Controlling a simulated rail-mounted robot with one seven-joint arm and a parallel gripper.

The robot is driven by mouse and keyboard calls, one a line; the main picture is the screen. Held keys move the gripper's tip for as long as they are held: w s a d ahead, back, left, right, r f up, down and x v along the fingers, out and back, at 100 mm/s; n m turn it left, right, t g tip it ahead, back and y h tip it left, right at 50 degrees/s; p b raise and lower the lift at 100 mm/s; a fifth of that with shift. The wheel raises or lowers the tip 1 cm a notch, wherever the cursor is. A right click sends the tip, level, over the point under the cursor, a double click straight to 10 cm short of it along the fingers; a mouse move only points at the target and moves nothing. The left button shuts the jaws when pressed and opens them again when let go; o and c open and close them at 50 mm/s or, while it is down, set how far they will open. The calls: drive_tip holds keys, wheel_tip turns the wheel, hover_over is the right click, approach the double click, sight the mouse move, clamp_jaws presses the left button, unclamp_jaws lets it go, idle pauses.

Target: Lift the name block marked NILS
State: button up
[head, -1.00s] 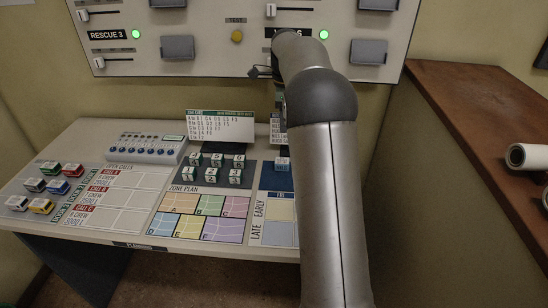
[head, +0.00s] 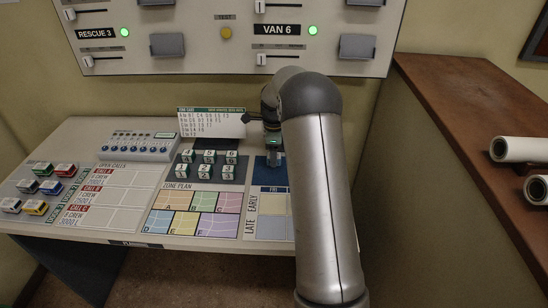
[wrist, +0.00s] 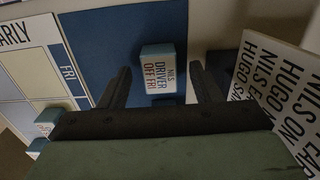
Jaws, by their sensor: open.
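The NILS name block (wrist: 158,72) is a small white block with blue sides, lettered NILS, DRIVER, OFF FRI. In the wrist view it sits on a dark blue mat (wrist: 105,40), between and just beyond the tips of my gripper (wrist: 160,82). The fingers are open with nothing between them that I can see held. In the head view my gripper (head: 273,155) is over the blue mat at the back of the desk. My arm hides much of that area, and the NILS block cannot be made out there.
A white card with names (wrist: 285,85) stands close to the right finger. Other blocks (wrist: 48,122) sit at lower left. The late/early grid (head: 270,203), numbered zone blocks (head: 207,165) and zone card (head: 211,122) are nearby. The wall panel (head: 228,40) rises behind.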

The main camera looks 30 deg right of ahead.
drive_tip(key=shift+f, duration=0.55)
drive_tip(key=c, duration=1.1)
drive_tip(key=shift+o, duration=0.2)
